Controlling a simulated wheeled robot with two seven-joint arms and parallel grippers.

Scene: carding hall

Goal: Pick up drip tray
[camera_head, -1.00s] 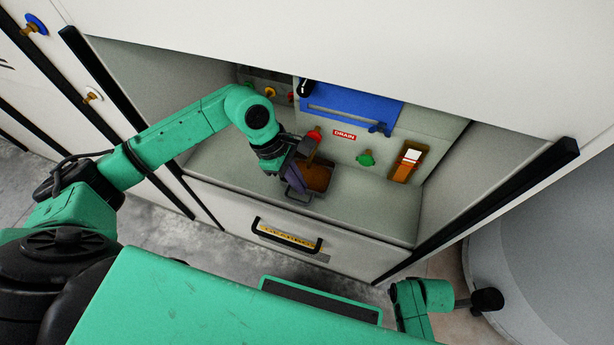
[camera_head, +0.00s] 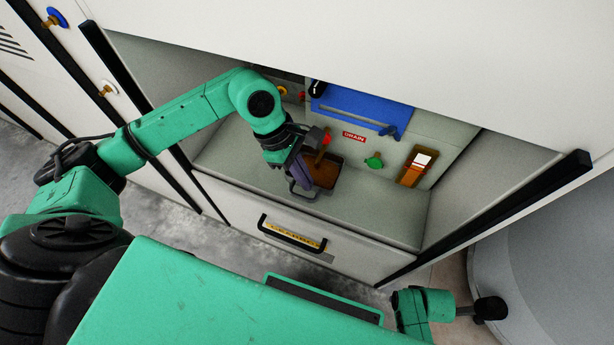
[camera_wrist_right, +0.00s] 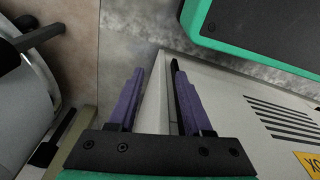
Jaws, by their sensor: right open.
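The drip tray (camera_head: 328,172) is a brown tray with a dark rim and a wire handle at its front left. It sits in the machine's recess, below the red-handled valve, in the head view. My left gripper (camera_head: 303,175) has purple fingers and is over the tray's left side, close to the handle. The fingers overlap in this view, so I cannot tell whether they grip the handle; they hide part of the tray's left edge. My right gripper (camera_wrist_right: 158,98) is open in the right wrist view, with its purple fingers apart and nothing between them.
The red valve handle (camera_head: 326,140) stands just behind the tray. A DRAIN label (camera_head: 354,136), a green knob (camera_head: 374,161) and a blue flap (camera_head: 355,108) are on the back wall. A drawer with a black handle (camera_head: 291,236) is below. The recess floor right of the tray is clear.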

